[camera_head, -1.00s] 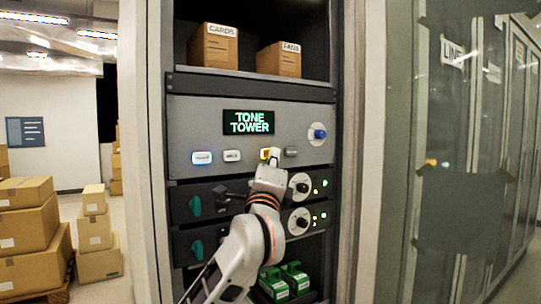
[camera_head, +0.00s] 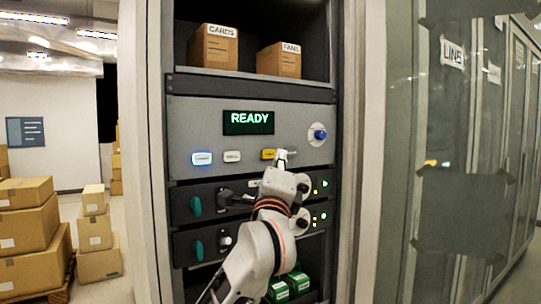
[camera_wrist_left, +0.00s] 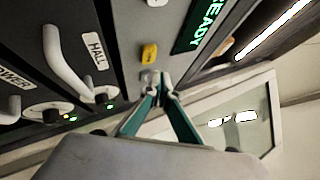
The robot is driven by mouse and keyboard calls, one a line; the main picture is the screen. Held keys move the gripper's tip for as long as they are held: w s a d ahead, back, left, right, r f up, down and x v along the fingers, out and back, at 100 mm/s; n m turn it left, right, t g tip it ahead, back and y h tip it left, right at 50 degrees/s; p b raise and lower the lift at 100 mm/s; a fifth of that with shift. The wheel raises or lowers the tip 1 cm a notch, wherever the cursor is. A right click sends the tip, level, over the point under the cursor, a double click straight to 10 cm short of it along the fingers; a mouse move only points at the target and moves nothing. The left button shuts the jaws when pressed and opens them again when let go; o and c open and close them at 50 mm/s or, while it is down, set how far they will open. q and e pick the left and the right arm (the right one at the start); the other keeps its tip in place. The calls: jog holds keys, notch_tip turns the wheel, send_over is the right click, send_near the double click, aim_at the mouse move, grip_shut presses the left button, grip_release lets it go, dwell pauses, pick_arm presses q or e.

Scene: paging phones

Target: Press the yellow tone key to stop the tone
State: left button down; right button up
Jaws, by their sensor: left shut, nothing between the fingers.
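The yellow tone key (camera_head: 268,154) sits in the row of keys on the grey panel (camera_head: 215,130), and its face is clear in the head view. It also shows in the left wrist view (camera_wrist_left: 149,54), a little apart from my fingers. My left gripper (camera_head: 284,157) is shut and empty. Its tips are just right of the yellow key, in front of the grey key (camera_wrist_left: 147,79); I cannot tell whether they touch it. The display (camera_head: 248,122) reads READY. My right gripper is not in view.
A blue-lit key (camera_head: 202,158) and a white key (camera_head: 232,156) lie to the left. A blue knob (camera_head: 319,134) is at the right. Units with handles and dials sit below. Boxes (camera_head: 212,46) stand on the shelf above. The rack's side posts (camera_head: 352,150) flank the panel.

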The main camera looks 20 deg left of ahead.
pick_arm(q)
jog(key=s+d, duration=0.2)
jog(key=d, duration=0.1)
jog(key=shift+s+d, duration=0.1)
jog(key=shift+s, duration=0.2)
dwell(0.3)
